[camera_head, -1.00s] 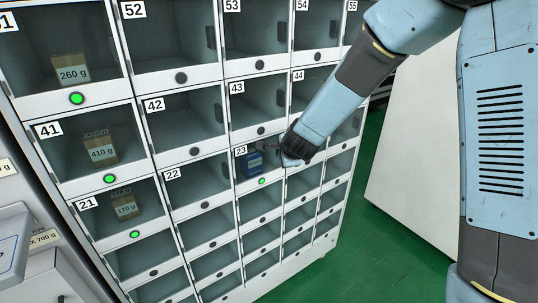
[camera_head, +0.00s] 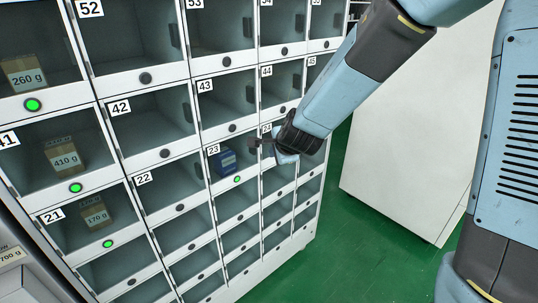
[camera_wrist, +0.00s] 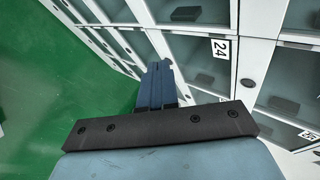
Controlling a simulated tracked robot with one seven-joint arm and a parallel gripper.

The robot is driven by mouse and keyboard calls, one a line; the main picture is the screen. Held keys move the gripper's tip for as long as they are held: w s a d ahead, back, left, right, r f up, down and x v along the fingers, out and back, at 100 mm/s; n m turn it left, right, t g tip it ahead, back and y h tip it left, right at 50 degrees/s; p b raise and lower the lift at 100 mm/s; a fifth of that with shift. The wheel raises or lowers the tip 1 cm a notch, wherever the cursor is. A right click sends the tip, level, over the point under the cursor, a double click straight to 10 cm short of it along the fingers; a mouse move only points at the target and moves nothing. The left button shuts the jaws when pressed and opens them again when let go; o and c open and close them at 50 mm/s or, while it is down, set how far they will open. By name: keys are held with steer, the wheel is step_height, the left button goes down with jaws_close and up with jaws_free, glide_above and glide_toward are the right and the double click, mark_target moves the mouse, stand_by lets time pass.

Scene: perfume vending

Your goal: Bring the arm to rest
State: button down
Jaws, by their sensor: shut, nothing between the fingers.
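My arm reaches in from the upper right of the head view. My gripper (camera_head: 262,143) is shut and empty, in front of the locker wall near the 24 label, just right of compartment 23. A blue box (camera_head: 225,161) stands in compartment 23, apart from the gripper. In the wrist view, my gripper's dark blue fingers (camera_wrist: 157,82) lie together, with the locker fronts close by and the 24 label (camera_wrist: 221,49) to the right.
The locker wall (camera_head: 163,153) fills the left. Brown boxes sit in compartments 41 (camera_head: 64,156), 21 (camera_head: 95,215) and the one above. A white cabinet (camera_head: 410,130) stands right of a strip of green floor (camera_head: 345,240).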

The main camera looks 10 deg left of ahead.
steer(key=s+d+r+m+t+h, duration=0.1)
steer(key=d+r+m+h, duration=0.2)
steer(key=d+r+m, duration=0.5)
steer(key=s+d+r+m+h, duration=0.2)
steer(key=d+r+m, duration=0.1)
steer(key=d+m, duration=0.75)
steer(key=s+d+r+m+t+h, duration=0.1)
steer(key=d+r+m+h, duration=0.2)
steer(key=d+r+m, duration=0.65)
steer(key=s+d+f+m+g+h, duration=0.15)
steer(key=s+m, duration=0.25)
steer(key=m, duration=0.4)
steer(key=s+d+f+m+g+y, duration=0.1)
steer(key=s+d+f+m, duration=0.2)
steer(key=m, duration=0.5)
steer(key=s+a+r+m+g+y, duration=0.1)
steer(key=s+m+y, duration=0.3)
steer(key=s+m, duration=0.8)
steer(key=shift+s+a+m+g, duration=0.15)
steer(key=shift+a+m+g, duration=0.45)
steer(key=shift+m, duration=1.1)
steer(key=shift+d+r, duration=0.1)
